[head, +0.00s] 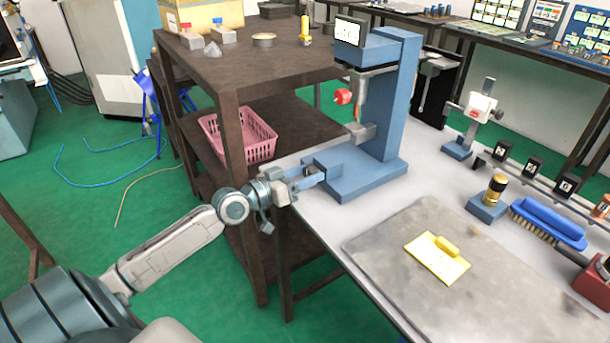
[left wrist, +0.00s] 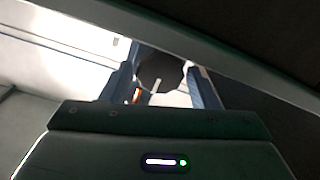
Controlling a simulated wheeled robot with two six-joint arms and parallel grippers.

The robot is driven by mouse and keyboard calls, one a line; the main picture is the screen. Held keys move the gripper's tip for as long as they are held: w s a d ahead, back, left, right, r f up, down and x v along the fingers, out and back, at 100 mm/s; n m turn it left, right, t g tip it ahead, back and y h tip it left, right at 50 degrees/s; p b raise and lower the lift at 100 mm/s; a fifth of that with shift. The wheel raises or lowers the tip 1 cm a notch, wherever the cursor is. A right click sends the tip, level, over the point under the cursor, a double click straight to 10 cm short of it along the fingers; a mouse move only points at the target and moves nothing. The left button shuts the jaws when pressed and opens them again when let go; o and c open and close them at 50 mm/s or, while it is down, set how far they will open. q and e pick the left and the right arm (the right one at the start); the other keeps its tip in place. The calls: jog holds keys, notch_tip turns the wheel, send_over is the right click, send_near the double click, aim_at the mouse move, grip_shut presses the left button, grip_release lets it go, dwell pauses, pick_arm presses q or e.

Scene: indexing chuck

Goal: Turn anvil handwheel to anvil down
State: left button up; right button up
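The blue bench tester (head: 388,110) stands on the far left corner of the grey bench. It has a display on top, a red knob (head: 343,96) at its head, and a grey block (head: 362,132) below that, which may be the anvil. My left gripper (head: 318,175) is low at the left side of the tester's base. In the left wrist view its blue fingers (left wrist: 162,85) are apart. A dark round piece (left wrist: 160,70) shows between or beyond them. It may be the handwheel, and I cannot tell if they touch it. The handwheel is not clear in the head view.
A brown shelf (head: 250,70) with a pink basket (head: 240,135) stands close behind my left arm. A grey plate (head: 390,250) with a yellow pad (head: 437,262) lies nearer on the bench. A blue brush (head: 548,222) and small fixtures line the right side.

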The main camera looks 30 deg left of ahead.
aim_at(307, 175)
pick_arm(q)
jog(key=shift+o, duration=0.5)
pick_arm(e)
jog(key=shift+w, duration=0.15)
pick_arm(q)
jog(key=shift+s+a, duration=0.2)
jog(key=shift+s, duration=0.25)
jog(key=shift+v, duration=1)
jog(key=p+v, duration=0.4)
jog(key=v, duration=0.3)
jog(key=shift+s, duration=0.4)
pick_arm(e)
jog(key=s+d+f, duration=0.1)
jog(key=s+f, duration=0.4)
jog(key=s, duration=0.5)
jog(key=shift+s+f, duration=0.25)
jog(key=shift+f, duration=0.1)
pick_arm(q)
jog(key=shift+a, duration=0.2)
